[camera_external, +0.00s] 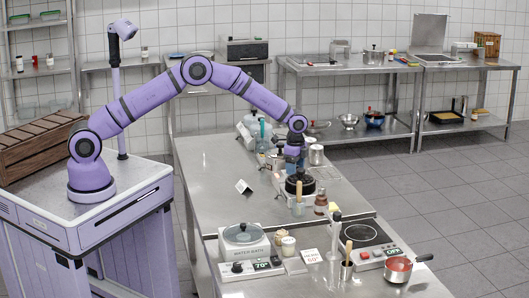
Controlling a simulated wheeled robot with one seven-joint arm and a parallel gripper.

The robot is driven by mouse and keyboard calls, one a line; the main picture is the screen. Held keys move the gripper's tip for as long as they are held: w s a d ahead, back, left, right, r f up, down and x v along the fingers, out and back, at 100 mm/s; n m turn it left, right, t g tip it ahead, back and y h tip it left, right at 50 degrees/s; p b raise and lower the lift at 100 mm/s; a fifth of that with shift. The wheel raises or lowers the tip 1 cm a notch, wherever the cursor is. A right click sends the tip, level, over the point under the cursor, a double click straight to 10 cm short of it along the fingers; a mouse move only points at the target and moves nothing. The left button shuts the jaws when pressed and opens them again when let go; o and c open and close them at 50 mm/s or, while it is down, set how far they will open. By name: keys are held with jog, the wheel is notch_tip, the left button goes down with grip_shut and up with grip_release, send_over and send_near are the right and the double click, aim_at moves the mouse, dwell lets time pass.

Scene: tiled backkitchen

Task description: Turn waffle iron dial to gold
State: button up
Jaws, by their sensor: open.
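A black, round appliance that looks like the waffle iron (300,188) stands on the steel table, right of its middle. Its dial and any colour marks are too small to make out here. My gripper (294,170) hangs at the end of my arm, pointing down, just above or behind the black appliance. The gripper is open. I cannot tell from this view whether it touches the appliance, and its fingertips are partly lost against the dark shapes there.
Bottles and a white appliance (250,127) crowd the table behind my gripper. A brown jar (321,204) stands close in front. Nearer are a water bath (243,240), a hot plate (362,236) and a red saucepan (398,270). The table's left part is mostly clear, with a small white card (244,187).

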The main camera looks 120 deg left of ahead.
notch_tip(320, 180, up, 10)
jog(key=shift+r, duration=0.25)
dwell(0.4)
